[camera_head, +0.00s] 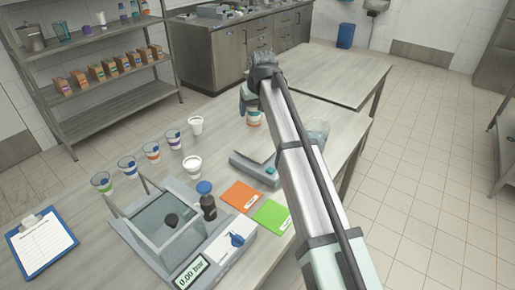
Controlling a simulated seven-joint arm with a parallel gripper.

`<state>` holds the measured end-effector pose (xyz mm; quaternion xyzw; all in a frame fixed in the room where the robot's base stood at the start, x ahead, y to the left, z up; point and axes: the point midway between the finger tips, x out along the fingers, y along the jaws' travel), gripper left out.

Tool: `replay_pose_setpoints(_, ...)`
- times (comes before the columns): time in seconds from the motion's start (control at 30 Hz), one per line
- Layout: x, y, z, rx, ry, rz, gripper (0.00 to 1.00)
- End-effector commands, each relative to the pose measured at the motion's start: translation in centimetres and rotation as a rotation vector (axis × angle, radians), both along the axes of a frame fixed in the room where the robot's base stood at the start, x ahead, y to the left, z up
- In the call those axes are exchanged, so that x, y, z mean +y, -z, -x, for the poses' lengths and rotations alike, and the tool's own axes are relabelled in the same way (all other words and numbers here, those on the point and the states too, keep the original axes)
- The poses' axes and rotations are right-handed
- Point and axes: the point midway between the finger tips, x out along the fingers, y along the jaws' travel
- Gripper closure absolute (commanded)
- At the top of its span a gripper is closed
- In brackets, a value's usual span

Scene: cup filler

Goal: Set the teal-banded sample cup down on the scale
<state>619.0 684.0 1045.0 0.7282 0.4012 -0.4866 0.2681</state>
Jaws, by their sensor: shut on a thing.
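My gripper (250,98) is at the far side of the bench, at the end of my outstretched arm. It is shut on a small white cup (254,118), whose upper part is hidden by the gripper. The cup's coloured band is too small to read surely; orange and a bluish tint show there. A low grey device with a flat plate and a small teal display, apparently the scale (249,172), lies nearer than the cup, left of my arm. Its plate looks empty. I cannot tell whether the cup touches the bench.
Several banded cups (128,167) stand in a row at left, with white cups (192,166) nearby. A glass-walled device (128,228), dark bottle (208,207), orange card (240,196) and green card (271,215) are nearer. A translucent container (318,131) is partly behind my arm.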

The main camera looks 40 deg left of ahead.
Motion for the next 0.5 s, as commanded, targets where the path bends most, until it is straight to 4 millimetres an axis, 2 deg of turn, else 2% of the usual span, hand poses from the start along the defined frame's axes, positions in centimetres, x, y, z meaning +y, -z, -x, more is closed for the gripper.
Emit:
replay_pose_setpoints(0.2,-2.5,-0.8,0.7,0.000,-0.022,-0.001,0.63)
replay_pose_setpoints(0.5,-3.4,-0.3,2.5,0.001,-0.126,0.000,0.63)
